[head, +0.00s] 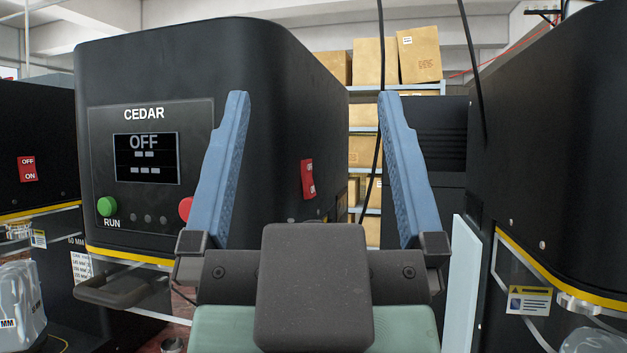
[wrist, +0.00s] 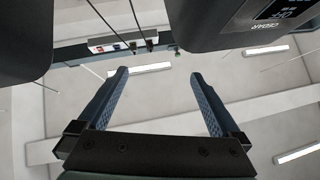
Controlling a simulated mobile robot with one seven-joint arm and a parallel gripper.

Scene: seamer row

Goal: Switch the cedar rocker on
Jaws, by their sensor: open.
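The CEDAR machine (head: 270,120) is a black housing left of centre in the head view. Its front display (head: 146,158) reads OFF. A red rocker (head: 308,179) sits on its right side face, seen at a steep angle; its lettering and which end is pressed are too small to tell. My gripper (head: 313,95) is open and empty, its blue fingers pointing up and spread wide. The rocker appears between the fingers in the picture, beyond them and apart from them. In the wrist view my gripper (wrist: 160,73) points at the ceiling, with the CEDAR machine (wrist: 215,25) at upper right.
A green RUN button (head: 107,206) and a red button (head: 186,208) are on the CEDAR front. Another black machine (head: 560,150) stands at right. A machine at far left carries its own red OFF/ON rocker (head: 28,169). Shelves with cardboard boxes (head: 375,62) stand behind the gap.

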